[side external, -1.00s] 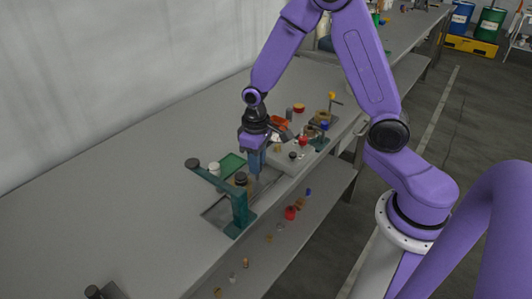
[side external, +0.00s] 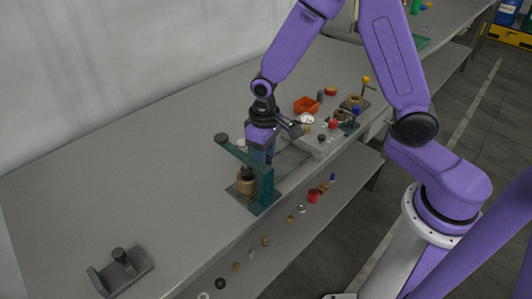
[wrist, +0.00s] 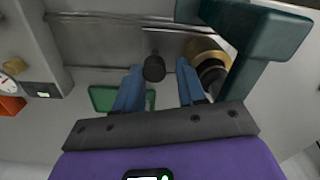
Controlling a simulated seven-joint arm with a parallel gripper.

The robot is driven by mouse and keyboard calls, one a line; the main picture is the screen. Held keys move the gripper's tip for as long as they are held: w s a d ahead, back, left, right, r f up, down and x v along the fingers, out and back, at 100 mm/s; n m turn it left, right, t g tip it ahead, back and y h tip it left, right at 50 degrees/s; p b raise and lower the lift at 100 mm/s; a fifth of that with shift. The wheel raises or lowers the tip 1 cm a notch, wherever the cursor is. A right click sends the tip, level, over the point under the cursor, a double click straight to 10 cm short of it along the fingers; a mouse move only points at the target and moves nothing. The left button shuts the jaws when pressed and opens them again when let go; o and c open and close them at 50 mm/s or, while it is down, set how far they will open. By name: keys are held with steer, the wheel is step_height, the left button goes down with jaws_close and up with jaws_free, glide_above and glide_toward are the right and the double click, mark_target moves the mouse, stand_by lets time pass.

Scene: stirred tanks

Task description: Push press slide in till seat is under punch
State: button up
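The teal press (side external: 266,188) stands on the bench, with its black-knobbed lever (side external: 222,138) pointing up and left. The brass seat (side external: 246,187), with a dark part on top, stands beside the press column; it also shows in the wrist view (wrist: 203,46). I cannot tell whether it is centred under the punch. My gripper (side external: 265,158) is low, right behind the column. In the wrist view its blue fingers (wrist: 160,65) are apart. A black-knobbed post (wrist: 153,69) on the metal slide track (wrist: 100,42) shows between them, close to the left finger; contact is unclear.
A green tray (wrist: 104,97) lies beside the track. An orange bin (side external: 306,105), small parts and another fixture (side external: 352,104) stand on the right. A dark grey bracket (side external: 122,270) lies at the front left. The bench to the left is clear.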

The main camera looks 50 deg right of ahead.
step_height(320, 180, up, 18)
steer(key=shift+f, duration=0.25)
stand_by(0.6)
steer(key=s+d+f+n, duration=0.2)
steer(key=s+n, duration=0.2)
steer(key=s, duration=0.8)
steer(key=s+d+f+n, duration=0.3)
steer(key=s+n, duration=0.2)
steer(key=s, duration=0.6)
steer(key=shift+s+d+n, duration=0.3)
steer(key=shift+s+d, duration=0.05)
steer(key=shift+s, duration=0.05)
